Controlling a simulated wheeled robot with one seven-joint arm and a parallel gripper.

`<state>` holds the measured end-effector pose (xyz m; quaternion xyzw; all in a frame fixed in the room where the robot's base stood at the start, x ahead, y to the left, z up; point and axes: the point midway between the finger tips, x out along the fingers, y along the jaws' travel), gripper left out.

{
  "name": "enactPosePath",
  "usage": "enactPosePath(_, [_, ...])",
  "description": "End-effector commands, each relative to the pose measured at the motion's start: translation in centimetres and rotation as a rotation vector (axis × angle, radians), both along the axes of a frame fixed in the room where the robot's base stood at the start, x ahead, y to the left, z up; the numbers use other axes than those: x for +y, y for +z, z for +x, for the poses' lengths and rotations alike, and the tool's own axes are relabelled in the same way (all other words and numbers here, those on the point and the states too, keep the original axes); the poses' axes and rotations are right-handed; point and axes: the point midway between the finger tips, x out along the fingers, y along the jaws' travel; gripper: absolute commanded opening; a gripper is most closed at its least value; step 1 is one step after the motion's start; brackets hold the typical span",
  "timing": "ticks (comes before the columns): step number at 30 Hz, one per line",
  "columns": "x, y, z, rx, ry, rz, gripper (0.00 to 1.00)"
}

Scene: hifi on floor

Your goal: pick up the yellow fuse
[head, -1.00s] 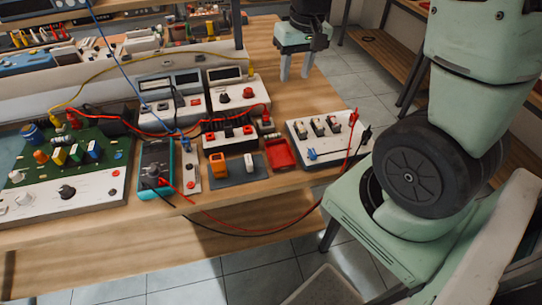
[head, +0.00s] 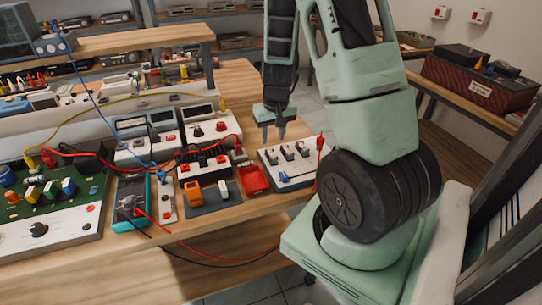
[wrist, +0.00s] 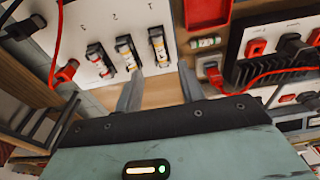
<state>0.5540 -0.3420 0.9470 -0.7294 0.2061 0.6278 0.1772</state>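A white fuse panel (head: 300,173) lies at the table's right end, with a row of three clipped-in fuses. In the wrist view, the middle fuse (wrist: 127,51) shows yellow-orange bands and looks like the yellow fuse. The fuse to its left (wrist: 101,59) looks reddish; the fuse to its right (wrist: 158,44) looks greyish, its band colour unclear. My gripper (head: 273,140) is open and empty, above the table by the panel's back edge. In the wrist view, its fingertips (wrist: 160,70) are apart, just below the middle and right fuses, not around any.
A red lead (head: 320,157) rises at the panel's right edge.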

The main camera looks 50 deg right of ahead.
Motion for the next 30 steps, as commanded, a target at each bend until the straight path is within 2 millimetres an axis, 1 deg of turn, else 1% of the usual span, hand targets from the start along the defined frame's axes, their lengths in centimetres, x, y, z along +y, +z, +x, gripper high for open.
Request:
enactPosePath(1, [0.0,-0.5,0.0,0.002,0.0,0.001,0.39])
enactPosePath(5, [-0.1,-1.1,0.1,0.001,-0.001,0.001,0.39])
enactPosePath(7, [0.0,-1.8,0.1,0.002,-0.001,0.003,0.39])
enactPosePath(13, [-0.1,-4.7,0.3,0.002,-0.002,0.002,0.39])
enactPosePath(16, [-0.1,-5.6,0.5,0.001,0.0,0.002,0.39])
enactPosePath(19, [-0.2,-6.0,0.6,-0.001,0.0,0.001,0.39])
enactPosePath(25, [-0.2,-6.0,0.6,-0.001,0.001,0.0,0.39])
enactPosePath(26, [-0.2,-6.0,0.6,-0.001,0.001,0.0,0.34])
enactPosePath(27, [-0.2,-6.0,0.6,-0.001,0.001,0.0,0.23])
enactPosePath(29, [-0.2,-6.0,0.6,-0.001,0.001,0.0,0.06])
enactPosePath(30, [-0.2,-6.0,0.6,-0.001,0.001,0.0,0.0])
